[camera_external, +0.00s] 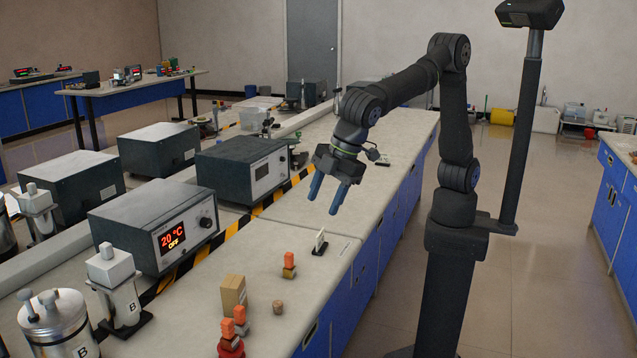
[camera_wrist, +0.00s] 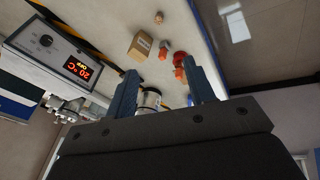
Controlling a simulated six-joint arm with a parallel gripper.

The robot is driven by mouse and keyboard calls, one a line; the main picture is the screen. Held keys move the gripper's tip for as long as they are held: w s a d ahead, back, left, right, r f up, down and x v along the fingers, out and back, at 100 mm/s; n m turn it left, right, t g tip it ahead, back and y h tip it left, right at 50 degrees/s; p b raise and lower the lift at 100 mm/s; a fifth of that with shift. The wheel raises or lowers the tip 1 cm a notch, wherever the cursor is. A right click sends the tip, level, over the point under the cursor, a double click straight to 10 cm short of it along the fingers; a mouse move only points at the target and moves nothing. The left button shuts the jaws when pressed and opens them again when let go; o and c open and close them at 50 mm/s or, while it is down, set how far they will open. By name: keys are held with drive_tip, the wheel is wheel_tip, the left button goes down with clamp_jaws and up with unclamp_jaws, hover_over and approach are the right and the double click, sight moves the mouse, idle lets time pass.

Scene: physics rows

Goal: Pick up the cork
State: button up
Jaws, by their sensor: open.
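The cork (camera_external: 278,307) is a small light-brown piece standing on the bench top, near its front edge. It also shows in the wrist view (camera_wrist: 159,17), small and near the top of the picture. My gripper (camera_external: 325,204) has blue fingers and is open and empty. It hangs above the bench, well up from the cork and farther along the bench from it. In the wrist view the open fingers (camera_wrist: 160,82) point toward the bench with nothing between them close by.
A cardboard box (camera_external: 233,295) stands left of the cork. Orange-topped pieces (camera_external: 289,265) (camera_external: 240,319) stand behind and in front of it, one on a red base (camera_external: 231,346). A white card in a black stand (camera_external: 320,243) is below my gripper. A heater box (camera_external: 158,220) stands at left.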

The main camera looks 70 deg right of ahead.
drive_tip(key=w+a+f+m+g, duration=0.2)
drive_tip(key=w+f+m, duration=0.3)
drive_tip(key=m, duration=0.9)
drive_tip(key=m+g, duration=0.2)
drive_tip(key=m, duration=1.4)
hover_over(278, 303)
drive_tip(key=w, duration=0.1)
drive_tip(key=shift+h, duration=0.3)
drive_tip(key=f, duration=1.7)
drive_tip(key=shift+d+f, duration=0.25)
drive_tip(key=shift+d, duration=0.05)
drive_tip(key=shift+s+a+f, duration=0.1)
drive_tip(key=shift+s+f, duration=0.05)
drive_tip(key=shift+f, duration=0.75)
drive_tip(key=shift+s+a+f, duration=0.1)
drive_tip(key=shift+s+f, duration=0.05)
drive_tip(key=shift+f, duration=0.75)
drive_tip(key=shift+s+a+f, duration=0.1)
drive_tip(key=shift+s+f, duration=0.05)
drive_tip(key=shift+f, duration=0.75)
clamp_jaws()
